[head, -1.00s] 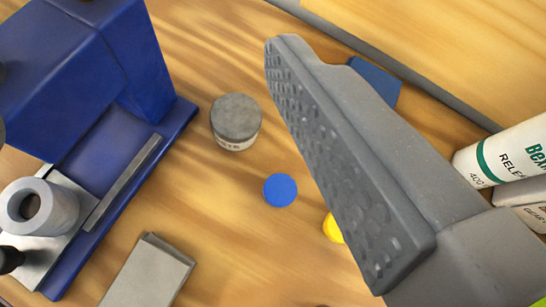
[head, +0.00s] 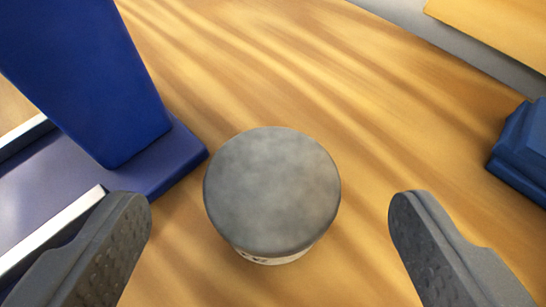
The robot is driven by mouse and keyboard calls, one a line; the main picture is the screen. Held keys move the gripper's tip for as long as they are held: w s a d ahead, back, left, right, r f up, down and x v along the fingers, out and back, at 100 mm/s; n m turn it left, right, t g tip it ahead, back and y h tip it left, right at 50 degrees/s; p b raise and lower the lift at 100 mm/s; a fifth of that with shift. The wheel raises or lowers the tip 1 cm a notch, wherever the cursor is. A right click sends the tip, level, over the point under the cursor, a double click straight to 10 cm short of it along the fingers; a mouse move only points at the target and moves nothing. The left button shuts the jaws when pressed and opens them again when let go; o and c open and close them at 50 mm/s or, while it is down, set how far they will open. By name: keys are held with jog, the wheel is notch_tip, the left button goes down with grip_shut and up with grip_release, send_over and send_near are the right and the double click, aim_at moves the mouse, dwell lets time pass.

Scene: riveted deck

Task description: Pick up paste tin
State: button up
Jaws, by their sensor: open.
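The paste tin (head: 272,190) is a short round tin with a mottled grey lid and a pale side with dark lettering just showing below. It stands upright on the wood-grained surface, in the middle of the head view. My gripper (head: 268,220) is open, with one dark textured finger at the lower left and the other at the lower right. The tin lies between the two fingers in the picture, with a gap on each side. Neither finger appears to touch it.
A blue machine (head: 95,75) with a broad base stands close on the left, near my left finger. A dark blue object (head: 522,150) sits at the right edge. A grey strip (head: 460,42) crosses the upper right. The wood surface (head: 300,65) behind the tin is clear.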

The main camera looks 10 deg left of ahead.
aim_at(272, 212)
jog(key=x, duration=0.2)
jog(key=f+b+x, duration=0.1)
jog(key=x, duration=0.1)
jog(key=shift+d, duration=0.1)
jog(key=shift+w+f, duration=0.3)
jog(key=shift+w, duration=0.2)
jog(key=shift+c, duration=0.3)
jog(key=c, duration=1.1)
